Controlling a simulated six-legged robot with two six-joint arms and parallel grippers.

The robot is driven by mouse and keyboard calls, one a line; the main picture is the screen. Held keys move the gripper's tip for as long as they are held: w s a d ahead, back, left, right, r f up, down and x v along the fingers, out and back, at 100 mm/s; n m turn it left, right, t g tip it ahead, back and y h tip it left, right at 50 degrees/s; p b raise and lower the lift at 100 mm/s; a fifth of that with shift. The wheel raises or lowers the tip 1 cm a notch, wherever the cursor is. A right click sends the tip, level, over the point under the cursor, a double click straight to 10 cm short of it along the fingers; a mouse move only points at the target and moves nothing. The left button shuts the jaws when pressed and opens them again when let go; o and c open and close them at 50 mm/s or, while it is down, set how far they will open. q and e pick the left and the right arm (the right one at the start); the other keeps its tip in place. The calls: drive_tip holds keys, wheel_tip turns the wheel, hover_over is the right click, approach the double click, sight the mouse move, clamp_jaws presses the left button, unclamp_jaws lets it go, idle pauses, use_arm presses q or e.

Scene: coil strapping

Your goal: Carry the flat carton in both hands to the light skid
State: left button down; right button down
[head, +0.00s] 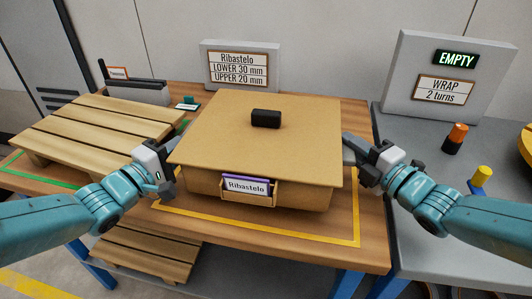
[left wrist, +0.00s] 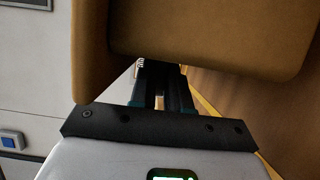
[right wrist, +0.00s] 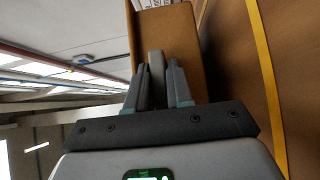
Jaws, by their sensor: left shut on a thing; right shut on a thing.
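The flat carton (head: 215,135) is a wide brown box with a broad overhanging lid, a black block on top and a front pocket holding a "Ribastelo" card. It is over the yellow-outlined area of the wooden table; I cannot tell whether it touches the wood. My left gripper (head: 168,184) is shut on its left side, its fingertips partly hidden under the carton (left wrist: 210,30) in the left wrist view. My right gripper (head: 350,152) is shut at its right side, with a grey piece between the fingers in the right wrist view (right wrist: 158,85). A light slatted wooden skid (head: 105,118) lies left on the table.
A sign (head: 240,66) stands behind the carton and a small green-and-white item (head: 187,103) lies between skid and carton. A grey bench (head: 395,125) on the right bears a "WRAP" panel (head: 445,85) and an orange-black cylinder (head: 455,138). Another slatted pallet (head: 145,254) sits low in front.

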wheel_tip(320, 180, up, 6)
drive_tip(key=p, duration=0.5)
drive_tip(key=shift+r, duration=0.1)
